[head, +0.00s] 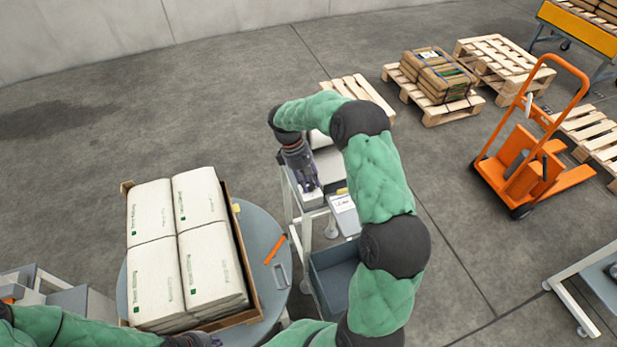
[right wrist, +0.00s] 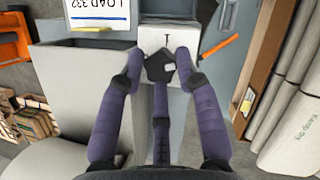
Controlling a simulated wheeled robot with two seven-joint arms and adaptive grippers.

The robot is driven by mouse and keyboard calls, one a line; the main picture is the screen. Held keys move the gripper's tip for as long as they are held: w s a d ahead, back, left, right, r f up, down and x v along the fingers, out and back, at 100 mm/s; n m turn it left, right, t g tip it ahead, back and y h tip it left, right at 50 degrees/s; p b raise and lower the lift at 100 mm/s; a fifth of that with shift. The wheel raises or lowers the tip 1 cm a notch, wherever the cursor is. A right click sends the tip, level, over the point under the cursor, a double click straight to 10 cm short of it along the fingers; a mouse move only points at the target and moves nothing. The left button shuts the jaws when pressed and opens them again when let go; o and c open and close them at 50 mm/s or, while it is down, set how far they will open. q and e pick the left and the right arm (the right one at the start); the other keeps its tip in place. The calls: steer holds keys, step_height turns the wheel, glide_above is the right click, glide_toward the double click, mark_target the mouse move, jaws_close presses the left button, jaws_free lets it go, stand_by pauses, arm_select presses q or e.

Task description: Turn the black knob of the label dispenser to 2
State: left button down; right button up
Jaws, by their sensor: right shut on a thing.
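The label dispenser shows in the right wrist view as a pale box with a white top (right wrist: 150,37) and a dark mark on it. Its black knob (right wrist: 158,68) sits between the fingers of my right gripper (right wrist: 160,72), which is shut on it. In the head view the right gripper (head: 306,184) reaches down to the dispenser (head: 312,199), and the knob is hidden there. The knob's setting cannot be read clearly. My left gripper (head: 195,340) is only partly in view at the bottom edge, and its fingers cannot be made out.
A round grey table (head: 268,225) bears a carton of white sacks (head: 190,245) left of the dispenser. An orange tool (head: 274,248) lies on its edge. A label card (head: 343,203) and a grey bin (head: 333,280) are close by. An orange trolley (head: 530,150) and pallets stand further off.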

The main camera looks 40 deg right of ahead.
steer(key=shift+a+f+m+y+p, duration=0.15)
steer(key=shift+m+y+p, duration=0.2)
steer(key=shift+m, duration=0.4)
steer(key=shift+f+m+y+p, duration=0.2)
steer(key=shift+m+y, duration=0.15)
steer(key=shift+m, duration=0.4)
steer(key=o, duration=1.1)
steer(key=shift+w, duration=0.15)
steer(key=shift+r, duration=0.15)
steer(key=shift+r, duration=0.1)
